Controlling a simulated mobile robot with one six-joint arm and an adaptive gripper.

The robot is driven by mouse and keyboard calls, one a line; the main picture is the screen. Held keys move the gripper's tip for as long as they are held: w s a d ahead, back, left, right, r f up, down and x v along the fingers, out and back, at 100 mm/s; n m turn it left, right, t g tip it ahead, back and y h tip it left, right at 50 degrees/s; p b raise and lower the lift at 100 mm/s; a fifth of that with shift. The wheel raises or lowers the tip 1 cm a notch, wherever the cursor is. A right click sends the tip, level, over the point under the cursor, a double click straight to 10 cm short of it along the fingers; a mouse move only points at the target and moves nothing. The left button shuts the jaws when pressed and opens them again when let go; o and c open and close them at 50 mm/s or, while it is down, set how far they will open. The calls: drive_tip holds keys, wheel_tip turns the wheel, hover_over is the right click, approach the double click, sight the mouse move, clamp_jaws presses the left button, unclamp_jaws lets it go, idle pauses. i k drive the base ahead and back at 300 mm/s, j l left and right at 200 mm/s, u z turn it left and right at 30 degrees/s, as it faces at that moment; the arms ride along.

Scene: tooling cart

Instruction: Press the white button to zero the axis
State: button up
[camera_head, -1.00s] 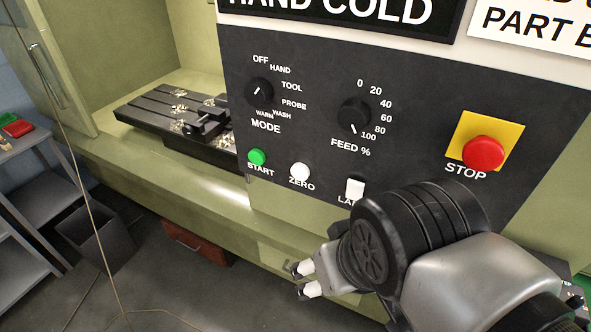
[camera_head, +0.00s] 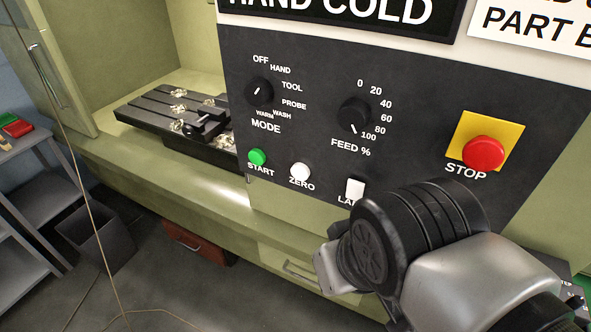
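The white round button (camera_head: 300,172) labelled ZERO sits low on the dark control panel (camera_head: 420,85), between the green START button (camera_head: 257,157) and a white rocker switch (camera_head: 355,188). Nothing covers the ZERO button. My gripper (camera_head: 325,273) is below and to the right of it, apart from the panel's buttons. Its light grey side shows left of my black wrist joint. The fingertips cannot be made out, so whether it is open or shut is not clear.
A red STOP button (camera_head: 484,153) on a yellow plate is at the panel's right. A MODE knob (camera_head: 259,91) and a FEED knob (camera_head: 354,114) are above the ZERO button. The machine bed (camera_head: 165,112) is left of the panel. My wrist partly hides the switch's label.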

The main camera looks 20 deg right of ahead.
sight(300, 172)
drive_tip(key=k+l+z, duration=0.1)
drive_tip(key=k, duration=0.3)
drive_tip(key=k+l+z, duration=0.15)
drive_tip(key=k, duration=0.25)
